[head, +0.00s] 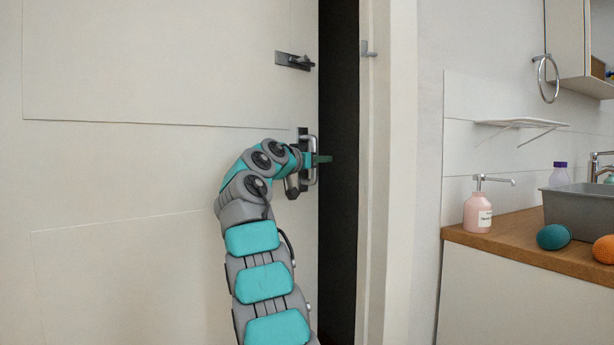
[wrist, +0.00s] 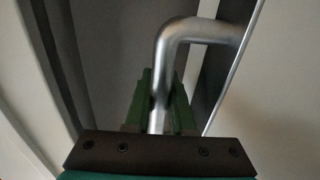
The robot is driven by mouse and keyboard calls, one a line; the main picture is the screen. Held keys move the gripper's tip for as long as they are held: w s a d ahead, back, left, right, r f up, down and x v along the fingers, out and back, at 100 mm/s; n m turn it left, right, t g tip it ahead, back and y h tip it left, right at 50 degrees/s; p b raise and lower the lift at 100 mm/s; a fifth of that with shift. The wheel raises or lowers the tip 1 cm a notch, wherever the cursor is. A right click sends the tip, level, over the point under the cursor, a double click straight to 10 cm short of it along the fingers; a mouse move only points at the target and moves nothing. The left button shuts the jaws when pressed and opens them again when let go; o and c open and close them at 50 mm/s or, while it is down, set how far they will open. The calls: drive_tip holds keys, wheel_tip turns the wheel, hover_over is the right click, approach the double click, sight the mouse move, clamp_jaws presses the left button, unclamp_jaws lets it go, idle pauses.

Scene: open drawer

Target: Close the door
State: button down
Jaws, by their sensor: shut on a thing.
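The white door (head: 150,170) fills the left of the head view. It stands partly open, with a dark gap (head: 338,80) between its edge and the white frame (head: 390,180). A silver handle (head: 313,160) is mounted near the door's edge. My gripper (head: 318,159) is at the handle. In the wrist view, the bent metal handle bar (wrist: 205,30) runs down between the green fingers of my gripper (wrist: 160,105), which are shut on it. The fingertips' far side is partly hidden by the bar.
A latch (head: 294,61) sits higher on the door, with a catch (head: 368,50) on the frame.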

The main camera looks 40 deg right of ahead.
drive_tip(key=s+b, duration=0.1)
drive_tip(key=s, duration=0.2)
drive_tip(key=shift+s+a+r+g, duration=0.1)
drive_tip(key=shift+s+a+g, duration=0.1)
drive_tip(key=shift+g, duration=0.2)
drive_tip(key=c, duration=0.8)
unclamp_jaws()
drive_tip(key=shift+o, duration=0.2)
drive_tip(key=s+a+b, duration=0.1)
drive_tip(key=a+b, duration=0.2)
drive_tip(key=a, duration=0.4)
drive_tip(key=shift+s+a, duration=0.15)
drive_tip(key=shift+a, duration=0.15)
